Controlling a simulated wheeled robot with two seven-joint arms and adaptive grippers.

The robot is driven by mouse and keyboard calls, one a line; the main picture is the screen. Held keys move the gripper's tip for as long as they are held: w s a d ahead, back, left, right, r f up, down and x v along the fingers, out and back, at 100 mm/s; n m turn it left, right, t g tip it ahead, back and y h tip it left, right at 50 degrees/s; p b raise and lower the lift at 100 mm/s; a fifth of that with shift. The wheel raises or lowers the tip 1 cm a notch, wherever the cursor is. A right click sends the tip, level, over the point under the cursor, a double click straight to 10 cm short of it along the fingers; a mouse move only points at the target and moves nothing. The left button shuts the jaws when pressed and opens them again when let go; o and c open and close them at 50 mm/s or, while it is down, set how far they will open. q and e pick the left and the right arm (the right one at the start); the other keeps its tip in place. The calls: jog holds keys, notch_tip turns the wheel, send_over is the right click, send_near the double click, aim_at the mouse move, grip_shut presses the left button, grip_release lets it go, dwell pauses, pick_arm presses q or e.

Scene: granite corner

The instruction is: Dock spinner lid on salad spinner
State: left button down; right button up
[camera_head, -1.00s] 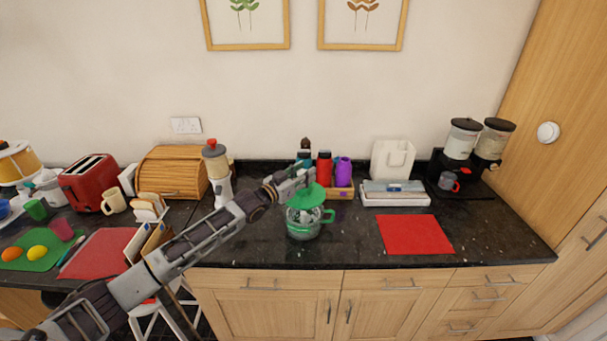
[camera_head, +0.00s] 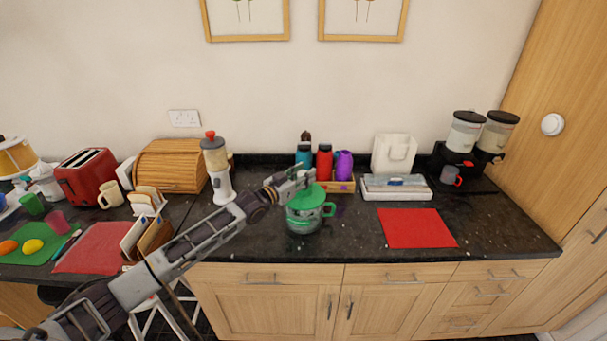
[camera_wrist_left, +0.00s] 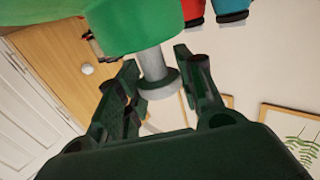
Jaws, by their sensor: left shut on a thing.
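The green spinner lid (camera_head: 306,197) sits over the mouth of the clear salad spinner (camera_head: 302,223), which has a green handle at its right. Lid and bowl look level and touching or nearly so; I cannot tell whether the lid is fully seated. My left gripper (camera_head: 306,179) is above the lid, shut on its upright grey knob. In the left wrist view the lid (camera_wrist_left: 110,25) fills the top, and its grey stem and knob (camera_wrist_left: 156,76) stand between the fingers of my left gripper (camera_wrist_left: 155,88). My right gripper is not in view.
A crate (camera_head: 338,186) of bottles stands close behind the spinner. A white-and-grey blender (camera_head: 217,170) stands to the left. A red mat (camera_head: 417,228) lies bare to the right. The dark counter (camera_head: 350,235) between spinner and mat is clear.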

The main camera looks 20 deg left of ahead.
pick_arm(q)
jog(key=shift+f+b, duration=0.6)
jog(key=shift+f, duration=0.4)
jog(key=shift+p, duration=0.4)
dwell(0.9)
jog(key=shift+f+b, duration=0.35)
jog(key=shift+f, duration=0.25)
dwell(0.8)
jog(key=c, duration=1.2)
grip_release()
jog(key=shift+s, duration=0.1)
jog(key=p+v, duration=0.5)
jog(key=v, duration=0.5)
jog(key=shift+s+a, duration=0.25)
jog(key=shift+s, duration=0.1)
